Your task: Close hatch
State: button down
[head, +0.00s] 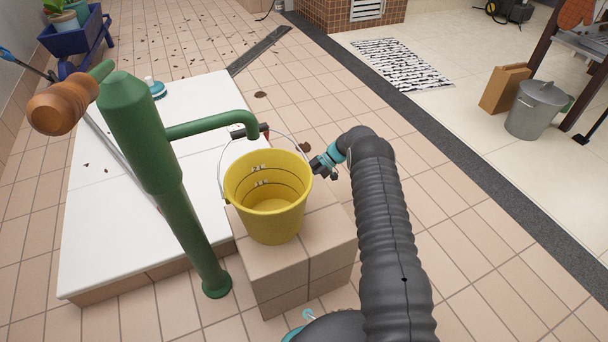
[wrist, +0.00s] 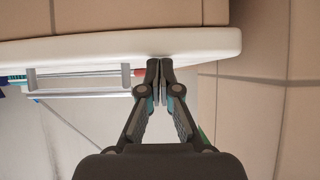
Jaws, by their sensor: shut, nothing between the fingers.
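I cannot tell for sure which part is the hatch. In the wrist view, a white board edge (wrist: 100,46) with a rounded right end crosses the upper picture, with a grey surface (wrist: 75,135) below it. A pale metal bar or bracket (wrist: 78,83) with a red end lies left of the fingers. My gripper (wrist: 160,67) is shut and empty, its tips at or just under the white edge; contact cannot be told.
The bucket stands on a tiled block (head: 300,270) under the green pump (head: 165,160). A white-topped low platform (head: 110,235) lies to the left. A metal bin (head: 537,108) and cardboard box (head: 503,88) stand at the right. The tiled floor between is mostly clear.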

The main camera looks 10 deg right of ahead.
jog(key=shift+s+a+f, duration=0.1)
jog(key=shift+s+f, duration=0.05)
jog(key=shift+f, duration=0.85)
notch_tip(320, 180, up, 6)
jog(key=p, duration=0.1)
jog(key=w+d+r, duration=0.2)
jog(key=w+d, duration=0.1)
jog(key=d, duration=0.6)
jog(key=shift+w+d+r, duration=0.15)
jog(key=shift+w+d, duration=0.05)
jog(key=shift+w, duration=0.15)
